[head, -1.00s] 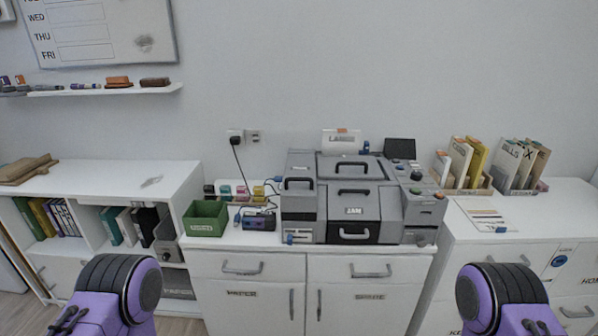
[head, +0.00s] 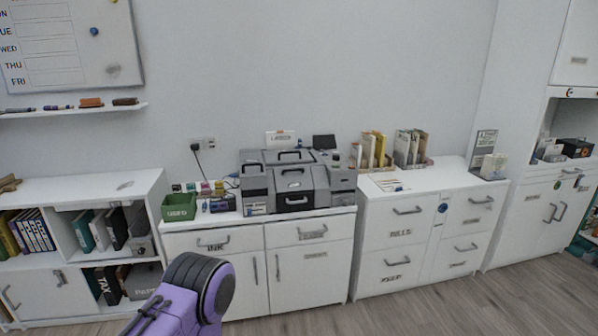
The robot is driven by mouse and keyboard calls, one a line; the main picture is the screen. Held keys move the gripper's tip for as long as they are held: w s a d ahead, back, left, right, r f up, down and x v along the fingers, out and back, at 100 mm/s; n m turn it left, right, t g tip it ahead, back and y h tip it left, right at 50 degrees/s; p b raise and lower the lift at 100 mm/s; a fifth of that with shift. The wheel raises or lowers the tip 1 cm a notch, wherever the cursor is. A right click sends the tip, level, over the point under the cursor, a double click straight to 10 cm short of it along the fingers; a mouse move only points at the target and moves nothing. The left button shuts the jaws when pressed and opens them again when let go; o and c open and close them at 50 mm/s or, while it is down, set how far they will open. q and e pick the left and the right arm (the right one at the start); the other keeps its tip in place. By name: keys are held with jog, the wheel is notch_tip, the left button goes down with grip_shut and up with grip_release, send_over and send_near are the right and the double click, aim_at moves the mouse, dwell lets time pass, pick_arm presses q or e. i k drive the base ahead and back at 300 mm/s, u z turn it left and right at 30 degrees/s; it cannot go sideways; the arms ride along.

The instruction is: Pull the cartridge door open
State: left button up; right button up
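A grey printer (head: 300,184) stands on the white cabinet in the middle of the head view. It has a small upper-left door with a dark handle (head: 254,168), a larger front panel with a handle (head: 292,171), a lower front tray with a handle (head: 297,201) and a top lid with a handle (head: 283,155). I cannot read which one is the cartridge door. All of these look shut. A purple and black part of my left arm shows at the bottom, well in front of the cabinet. Neither gripper is in view.
A green bin (head: 180,207) and small coloured cartridges (head: 205,189) sit left of the printer. File holders (head: 375,151) stand to its right. The white cabinet front (head: 213,280) is closed. Open wooden floor (head: 430,300) lies at the lower right.

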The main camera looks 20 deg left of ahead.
aim_at(252, 171)
jog(key=u, duration=1)
jog(key=i, duration=0.95)
jog(key=u, duration=0.1)
